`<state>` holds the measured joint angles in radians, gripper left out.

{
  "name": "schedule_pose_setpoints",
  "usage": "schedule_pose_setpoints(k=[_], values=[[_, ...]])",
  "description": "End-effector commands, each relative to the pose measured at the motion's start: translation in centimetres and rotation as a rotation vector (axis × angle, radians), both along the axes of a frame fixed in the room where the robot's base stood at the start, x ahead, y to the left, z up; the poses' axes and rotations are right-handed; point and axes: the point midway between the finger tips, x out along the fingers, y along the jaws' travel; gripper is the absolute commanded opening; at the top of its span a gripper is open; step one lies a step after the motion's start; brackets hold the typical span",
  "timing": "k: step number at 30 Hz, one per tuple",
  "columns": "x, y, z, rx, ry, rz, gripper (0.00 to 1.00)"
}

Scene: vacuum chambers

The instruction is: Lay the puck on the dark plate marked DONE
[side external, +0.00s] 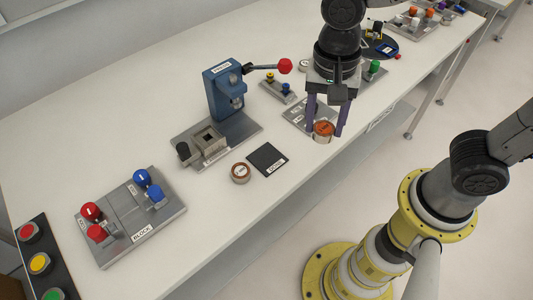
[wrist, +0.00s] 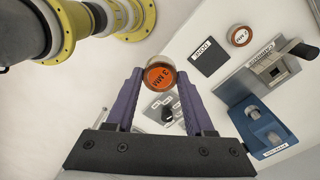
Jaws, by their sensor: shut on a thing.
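The orange-topped puck (side external: 323,129) is between the purple fingers of my gripper (side external: 326,126), which is shut on it. The dark plate marked DONE (side external: 267,159) lies bare on the bench, left of and nearer the camera than my gripper. The dark plate also shows in the wrist view (wrist: 208,57), right of the puck. The puck appears held above the bench's front edge area; its exact height I cannot tell.
A second round puck (side external: 241,172) lies just left of the dark plate. A blue press (side external: 226,90) with a red-knobbed lever stands behind. A grey plate (side external: 298,116) is close behind my gripper. A block with red and blue knobs (side external: 130,216) is at left.

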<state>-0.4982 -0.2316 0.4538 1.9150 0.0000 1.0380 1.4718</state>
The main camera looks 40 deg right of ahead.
Motion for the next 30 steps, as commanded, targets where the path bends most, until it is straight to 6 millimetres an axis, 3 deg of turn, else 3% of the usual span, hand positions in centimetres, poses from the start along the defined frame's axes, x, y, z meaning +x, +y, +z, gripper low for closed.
schedule_pose_setpoints(k=[6, 10, 23, 30], values=[[-2.3, -1.5, 0.0, 0.008, -0.016, -0.006, 0.00], [-1.8, -1.2, 0.1, 0.015, -0.028, -0.008, 0.00], [6.1, 3.0, -4.0, 0.014, -0.027, -0.008, 0.00], [8.6, 4.3, -7.7, 0.015, -0.028, -0.008, 0.00]])
